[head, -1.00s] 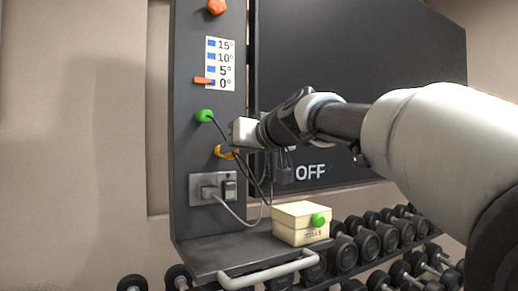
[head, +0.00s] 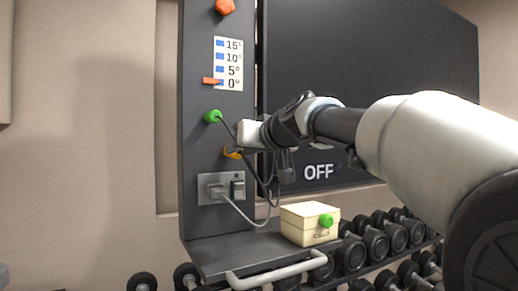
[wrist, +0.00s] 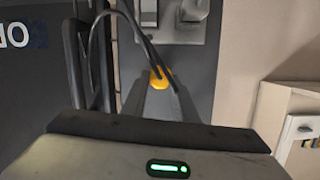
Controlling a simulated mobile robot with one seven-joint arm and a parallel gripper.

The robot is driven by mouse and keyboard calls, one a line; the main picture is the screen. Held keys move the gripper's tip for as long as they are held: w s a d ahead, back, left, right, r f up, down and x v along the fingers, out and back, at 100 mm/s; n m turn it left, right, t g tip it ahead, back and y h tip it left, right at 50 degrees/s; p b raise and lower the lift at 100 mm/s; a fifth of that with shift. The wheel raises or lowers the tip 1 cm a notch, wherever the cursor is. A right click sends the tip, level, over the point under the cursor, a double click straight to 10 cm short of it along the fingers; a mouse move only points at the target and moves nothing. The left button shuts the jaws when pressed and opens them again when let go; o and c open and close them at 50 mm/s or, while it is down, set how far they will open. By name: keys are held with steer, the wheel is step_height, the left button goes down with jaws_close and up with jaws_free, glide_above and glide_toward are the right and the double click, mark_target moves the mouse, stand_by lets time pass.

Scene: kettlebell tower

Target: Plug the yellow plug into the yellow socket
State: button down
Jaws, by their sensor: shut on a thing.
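My gripper (head: 238,146) is at the dark panel (head: 200,165), below the green plug (head: 213,117). It is shut on the yellow plug (wrist: 161,78), which shows at the fingertips in the wrist view with a dark cable looping from it. In the head view a yellow-orange part (head: 232,153) shows beside the gripper, partly hidden by it and the cables. I cannot tell plug from yellow socket there, nor whether the plug sits in the socket.
A grey outlet with a plug and a switch (head: 222,189) is below. A cream box with a green knob (head: 303,223) stands on the shelf. A dark screen (head: 360,90) reads OFF. Dumbbells (head: 395,235) line the rack at lower right. Loose cables hang near the gripper.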

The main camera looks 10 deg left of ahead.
steer(key=shift+w+a, duration=0.25)
steer(key=shift+w, duration=0.05)
steer(key=c, duration=1.3)
jaws_free()
steer(key=shift+c, duration=0.2)
steer(key=b+v, duration=0.2)
steer(key=v, duration=0.3)
steer(key=shift+s+d, duration=0.1)
